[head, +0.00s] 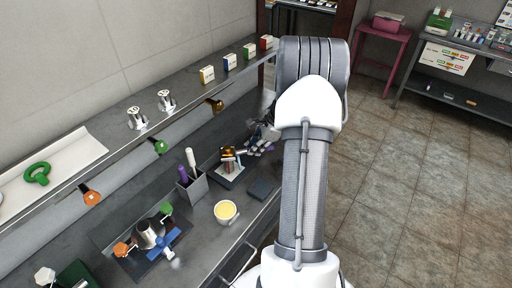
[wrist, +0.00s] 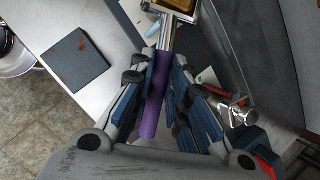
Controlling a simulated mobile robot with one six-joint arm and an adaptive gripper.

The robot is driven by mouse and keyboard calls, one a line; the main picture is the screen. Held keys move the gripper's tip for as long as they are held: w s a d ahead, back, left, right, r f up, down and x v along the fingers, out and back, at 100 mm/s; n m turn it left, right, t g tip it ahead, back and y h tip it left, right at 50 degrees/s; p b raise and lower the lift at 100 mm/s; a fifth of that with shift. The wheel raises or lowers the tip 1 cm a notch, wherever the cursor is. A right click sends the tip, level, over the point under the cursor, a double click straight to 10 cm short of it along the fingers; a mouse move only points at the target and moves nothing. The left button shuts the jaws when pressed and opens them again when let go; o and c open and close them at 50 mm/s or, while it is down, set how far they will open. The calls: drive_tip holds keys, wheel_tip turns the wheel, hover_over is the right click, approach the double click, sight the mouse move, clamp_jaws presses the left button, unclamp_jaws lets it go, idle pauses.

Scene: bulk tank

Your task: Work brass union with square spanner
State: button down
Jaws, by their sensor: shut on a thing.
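A purple-handled spanner (wrist: 156,95) lies between the fingers of my gripper (wrist: 160,78), which is shut on its handle. Its metal shaft (wrist: 168,36) runs up to the top edge of the wrist view, close to the brass union (wrist: 176,5). The far end of the spanner is cut off or hidden, so I cannot tell whether it sits on the union. In the head view the brass union (head: 230,151) stands over a dark tray on the bench. My gripper (head: 258,142) is just right of it, partly hidden by my arm.
A grey holder (head: 192,190) with white and purple handles stands left of the union. A dark square pad (head: 262,189) and a yellow-filled bowl (head: 225,212) are in front. A metal fitting with coloured handles (head: 150,238) is nearer. A shelf (head: 85,168) runs along the wall.

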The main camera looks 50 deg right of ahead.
drive_tip(key=shift+w+d+n+y+p, duration=0.4)
drive_tip(key=shift+w+d+n+p, duration=0.25)
drive_tip(key=shift+n, duration=0.55)
drive_tip(key=shift+w, duration=0.1)
drive_tip(key=shift+s+a+r+m, duration=0.1)
drive_tip(key=shift+s+a+m, duration=0.1)
drive_tip(key=shift+m, duration=0.1)
drive_tip(key=shift+d+r, duration=0.1)
wheel_tip(320, 180, up, 7)
drive_tip(key=p, duration=0.5)
idle(0.4)
idle(0.4)
